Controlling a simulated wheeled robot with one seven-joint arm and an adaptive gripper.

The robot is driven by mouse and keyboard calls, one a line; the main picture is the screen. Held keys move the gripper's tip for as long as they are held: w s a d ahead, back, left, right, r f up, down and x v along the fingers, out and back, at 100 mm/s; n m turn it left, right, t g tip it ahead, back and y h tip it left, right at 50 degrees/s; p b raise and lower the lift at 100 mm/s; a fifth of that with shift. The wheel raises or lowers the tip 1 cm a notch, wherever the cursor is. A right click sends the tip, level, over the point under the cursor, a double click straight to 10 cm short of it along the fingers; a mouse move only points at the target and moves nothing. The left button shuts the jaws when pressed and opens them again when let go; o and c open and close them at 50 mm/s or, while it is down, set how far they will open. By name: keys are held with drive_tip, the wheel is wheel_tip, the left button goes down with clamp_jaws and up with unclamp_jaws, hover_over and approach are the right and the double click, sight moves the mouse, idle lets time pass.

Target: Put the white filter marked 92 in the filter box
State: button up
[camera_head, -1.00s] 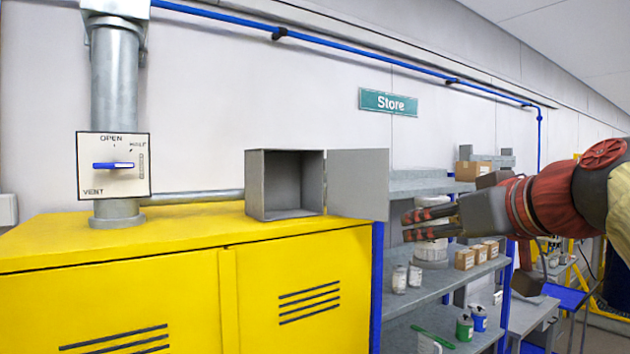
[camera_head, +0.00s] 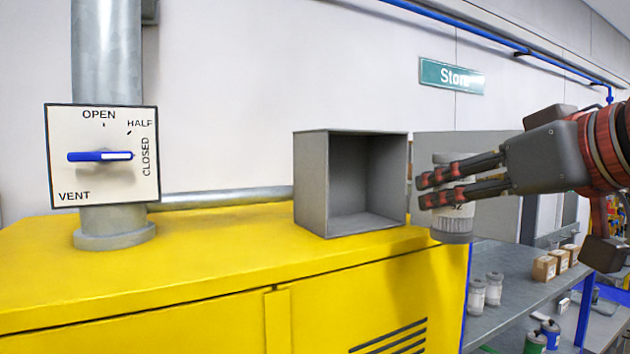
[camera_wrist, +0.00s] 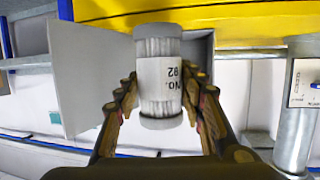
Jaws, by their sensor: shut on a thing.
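The white filter (camera_wrist: 157,85) is a cylinder with grey end caps, and its label reads "No. 92" upside down in the wrist view. My gripper (camera_head: 432,190) is shut on it around its side. In the head view the filter (camera_head: 453,222) is upright, partly hidden behind my fingers. The filter box (camera_head: 312,185) is a grey open-fronted box on top of the yellow cabinet, and it looks empty. Its door (camera_head: 505,147) stands open to the right. The held filter is just right of the box opening, in front of the door, outside the box.
The yellow cabinet (camera_head: 170,260) carries the box and a vent pipe with a blue-handled dial (camera_head: 100,156) at left. A grey shelf (camera_head: 515,285) with jars and small cartons (camera_head: 545,268) is below right. A Store sign (camera_head: 451,76) hangs on the wall.

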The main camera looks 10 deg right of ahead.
drive_tip(key=shift+w+a+f+p, duration=0.2)
drive_tip(key=shift+w+a+p, duration=0.55)
drive_tip(key=shift+w, duration=1)
drive_tip(key=shift+w+a+f+p, duration=0.35)
drive_tip(key=shift+w+p, duration=0.55)
drive_tip(key=shift+w, duration=0.8)
drive_tip(key=shift+w+a+f+p, duration=0.1)
drive_tip(key=shift+w+a+p, duration=0.65)
drive_tip(key=shift+w, duration=1)
drive_tip(key=shift+w+a+f+p, duration=0.1)
drive_tip(key=shift+w+a+p, duration=0.45)
drive_tip(key=shift+w+p, duration=1.05)
drive_tip(key=shift+w+a+r+p, duration=0.1)
drive_tip(key=shift+w+a+p, duration=0.45)
drive_tip(key=shift+w+p, duration=1.05)
drive_tip(key=shift+w+a+f+p, duration=0.1)
drive_tip(key=shift+w+a+p, duration=0.65)
drive_tip(key=shift+w, duration=1.5)
drive_tip(key=shift+s+d+f+b, duration=0.1)
drive_tip(key=shift+d+f+b, duration=0.15)
drive_tip(key=shift+f+b, duration=0.4)
drive_tip(key=shift+r, duration=0.1)
drive_tip(key=o, duration=1.3)
drive_tip(key=shift+c, duration=0.2)
